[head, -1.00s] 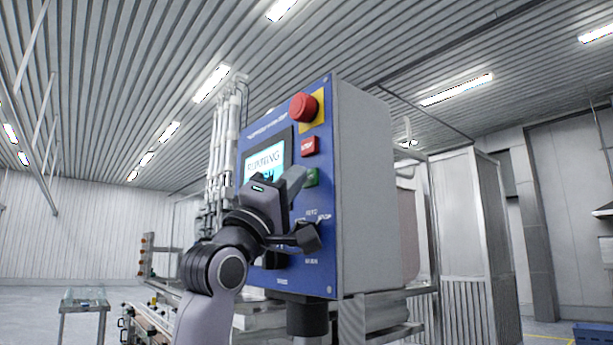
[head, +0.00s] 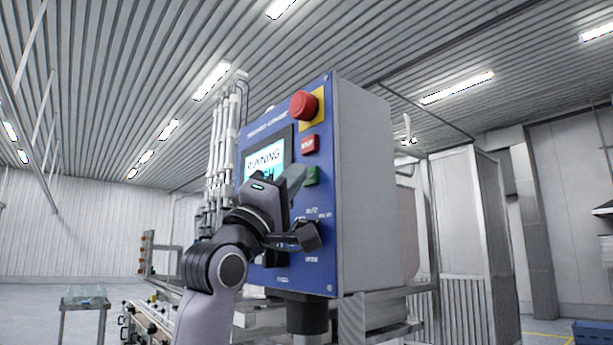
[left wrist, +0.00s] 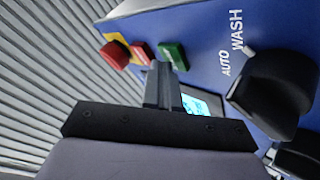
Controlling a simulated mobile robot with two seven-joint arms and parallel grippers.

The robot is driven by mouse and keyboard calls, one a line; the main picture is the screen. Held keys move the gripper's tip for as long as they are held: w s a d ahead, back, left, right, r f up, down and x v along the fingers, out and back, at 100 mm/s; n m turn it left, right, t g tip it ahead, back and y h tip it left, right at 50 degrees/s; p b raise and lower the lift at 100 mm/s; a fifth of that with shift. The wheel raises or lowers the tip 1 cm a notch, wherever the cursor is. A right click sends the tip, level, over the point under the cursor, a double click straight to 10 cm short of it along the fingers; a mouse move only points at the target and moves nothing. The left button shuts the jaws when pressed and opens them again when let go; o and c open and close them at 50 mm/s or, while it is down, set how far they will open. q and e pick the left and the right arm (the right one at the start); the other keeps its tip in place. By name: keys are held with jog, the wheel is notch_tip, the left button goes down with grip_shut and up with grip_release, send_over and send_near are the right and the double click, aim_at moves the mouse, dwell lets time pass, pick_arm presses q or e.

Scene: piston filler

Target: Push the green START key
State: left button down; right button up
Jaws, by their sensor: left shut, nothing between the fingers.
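The green START key (head: 312,176) is on the blue front of the control box, below the red STOP key (head: 309,144). My left gripper (head: 297,178) is shut and empty, with its tips just left of the green key in the head view. In the left wrist view the shut fingers (left wrist: 160,82) point toward the panel, and the green key (left wrist: 173,57) shows just beyond their tips. I cannot tell whether the tips touch the panel. My right gripper is not in view.
The screen (head: 264,158) reads RUNNING and is partly hidden by my left gripper. A red mushroom button (head: 303,105) on a yellow plate is above the STOP key. A black selector knob (left wrist: 272,95) marked AUTO and WASH juts out close to my left gripper.

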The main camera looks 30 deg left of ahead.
pick_arm(q)
jog(key=shift+s+a+f, duration=0.1)
jog(key=shift+s+f, duration=0.05)
jog(key=shift+s, duration=0.3)
jog(key=s, duration=0.1)
jog(key=s+a+b, duration=0.1)
jog(key=s, duration=0.1)
jog(key=s+a, duration=0.1)
jog(key=shift+s, duration=0.4)
dwell(0.8)
